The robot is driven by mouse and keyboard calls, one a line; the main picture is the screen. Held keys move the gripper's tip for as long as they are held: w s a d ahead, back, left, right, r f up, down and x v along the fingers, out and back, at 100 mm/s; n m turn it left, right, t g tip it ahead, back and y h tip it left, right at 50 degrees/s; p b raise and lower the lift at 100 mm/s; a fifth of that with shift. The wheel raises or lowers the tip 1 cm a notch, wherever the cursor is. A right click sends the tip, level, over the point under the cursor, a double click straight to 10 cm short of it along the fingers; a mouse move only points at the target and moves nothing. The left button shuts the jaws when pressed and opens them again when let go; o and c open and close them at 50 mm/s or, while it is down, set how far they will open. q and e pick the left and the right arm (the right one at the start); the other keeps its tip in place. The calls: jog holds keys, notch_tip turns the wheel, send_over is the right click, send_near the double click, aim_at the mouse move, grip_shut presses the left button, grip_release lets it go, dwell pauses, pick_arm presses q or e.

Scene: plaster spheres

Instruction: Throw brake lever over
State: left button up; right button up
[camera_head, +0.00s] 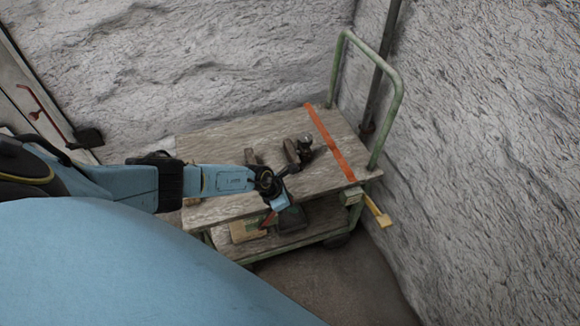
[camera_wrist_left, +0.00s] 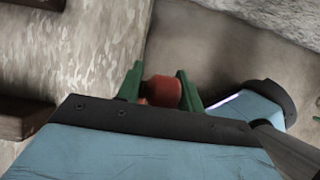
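The brake lever (camera_head: 268,219) shows in the head view as a small red grip at the front edge of the cart, low beside my left gripper (camera_head: 282,200). In the left wrist view the lever's rounded red grip (camera_wrist_left: 161,91) sits between the two green fingers of my left gripper (camera_wrist_left: 160,88). Both fingers appear to touch its sides, so the gripper looks shut on it. The lever's lower part is hidden behind the gripper body. My right gripper is in neither view.
The cart's worn top (camera_head: 215,211) carries dark metal objects (camera_head: 298,150) and an orange strip (camera_head: 330,143). A green push handle (camera_head: 396,100) rises at the right, and a yellow pedal (camera_head: 378,211) sticks out below. Rough rock walls (camera_head: 480,150) stand close behind and right.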

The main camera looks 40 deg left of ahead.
pick_arm(q)
jog(key=o, duration=0.3)
jog(key=shift+s+d+f, duration=0.2)
jog(key=shift+d+f, duration=0.05)
jog(key=shift+d, duration=0.2)
jog(key=shift+w, duration=0.1)
jog(key=shift+a+r, duration=0.15)
jog(key=shift+a, duration=0.1)
jog(key=shift+a+r+p, duration=0.1)
jog(key=shift+r+p, duration=0.2)
jog(key=p+v, duration=0.7)
jog(key=v, duration=0.5)
jog(key=shift+s+r+p, duration=0.25)
jog(key=shift+s+p, duration=0.05)
